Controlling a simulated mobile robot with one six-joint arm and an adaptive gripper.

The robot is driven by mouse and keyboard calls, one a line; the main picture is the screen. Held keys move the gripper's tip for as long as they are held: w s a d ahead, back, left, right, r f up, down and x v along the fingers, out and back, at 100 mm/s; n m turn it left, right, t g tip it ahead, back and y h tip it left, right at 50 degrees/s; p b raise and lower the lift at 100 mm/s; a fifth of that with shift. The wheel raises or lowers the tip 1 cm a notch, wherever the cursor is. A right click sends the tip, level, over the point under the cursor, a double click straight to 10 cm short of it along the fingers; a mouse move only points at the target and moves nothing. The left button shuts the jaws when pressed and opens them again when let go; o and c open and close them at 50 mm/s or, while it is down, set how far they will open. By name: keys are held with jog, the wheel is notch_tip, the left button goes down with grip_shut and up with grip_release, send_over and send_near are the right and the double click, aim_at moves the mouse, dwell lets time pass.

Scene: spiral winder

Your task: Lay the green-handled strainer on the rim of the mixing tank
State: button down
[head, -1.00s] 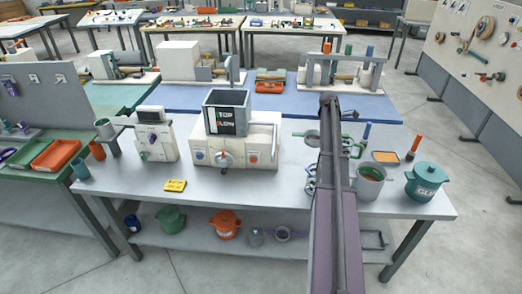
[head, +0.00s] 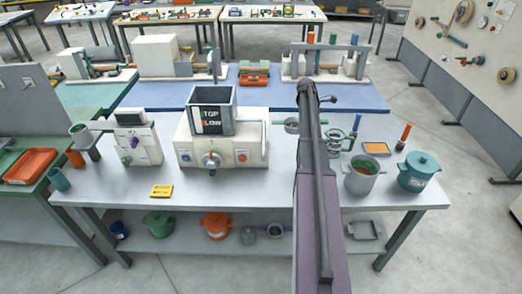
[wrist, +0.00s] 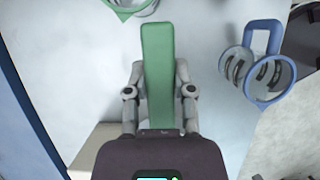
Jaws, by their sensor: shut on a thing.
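My gripper (wrist: 160,92) is shut on the green handle (wrist: 158,60) of the strainer, one finger on each side. In the wrist view my gripper hides the bowl. I cannot tell how high the strainer is above the table.
A green coil-shaped piece (head: 335,143) stands between my arm and the tub. A similar blue piece (wrist: 262,70) lies near the front edge. A teal lidded pot (head: 421,172) is right of the tub. The cream machine (head: 222,145) stands left. Open tabletop (head: 240,192) lies in front.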

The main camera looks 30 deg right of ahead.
jog(key=shift+f, duration=0.15)
notch_tip(320, 180, down, 13)
jog(key=b, duration=1.3)
jog(key=shift+f, duration=0.15)
jog(key=shift+b, duration=0.3)
notch_tip(320, 180, down, 4)
jog(key=b, duration=0.4)
jog(key=shift+f, duration=0.25)
jog(key=shift+f+b, duration=0.15)
jog(key=shift+b, duration=0.2)
jog(key=shift+c, duration=2.4)
grip_release()
jog(key=shift+r, duration=0.25)
